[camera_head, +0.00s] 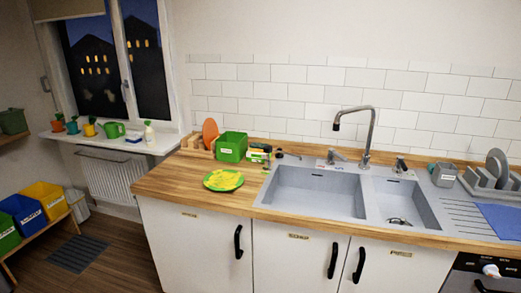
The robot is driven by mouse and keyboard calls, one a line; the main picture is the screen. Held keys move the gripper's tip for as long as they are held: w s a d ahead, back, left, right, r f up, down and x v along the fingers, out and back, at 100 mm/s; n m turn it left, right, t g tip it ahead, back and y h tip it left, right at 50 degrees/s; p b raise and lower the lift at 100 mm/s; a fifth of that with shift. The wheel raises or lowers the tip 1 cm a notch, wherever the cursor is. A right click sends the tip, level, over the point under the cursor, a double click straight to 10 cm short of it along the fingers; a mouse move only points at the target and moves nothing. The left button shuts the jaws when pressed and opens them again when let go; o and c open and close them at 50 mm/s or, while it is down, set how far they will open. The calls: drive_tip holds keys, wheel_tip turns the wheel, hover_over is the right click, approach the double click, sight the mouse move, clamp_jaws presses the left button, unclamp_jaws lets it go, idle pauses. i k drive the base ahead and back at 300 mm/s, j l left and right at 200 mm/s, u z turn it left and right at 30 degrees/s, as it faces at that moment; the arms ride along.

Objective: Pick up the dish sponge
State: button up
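I cannot say for sure which thing is the dish sponge. A small stack of colourful pieces (259,153), with green, yellow and dark parts, stands on the worktop against the tiles, just right of a green box (231,149); it is too small to tell what each piece is. A flat green thing with yellow on top (223,180) lies on the worktop left of the sink. A small blue and white item (134,138) lies on the window sill. My gripper is not in view.
The grey double sink (318,190) has a tall tap (368,135) behind it; a small dark item lies in its right basin. A dish rack (487,180) stands at right. The wooden worktop (172,181) is clear at left. Coloured bins (45,198) stand far left.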

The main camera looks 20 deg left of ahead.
sight(255, 148)
drive_tip(key=j, duration=1.25)
drive_tip(key=k+j, duration=0.15)
drive_tip(key=j, duration=1.1)
drive_tip(key=i, duration=2.2)
drive_tip(key=j+u, duration=0.05)
drive_tip(key=j, duration=0.05)
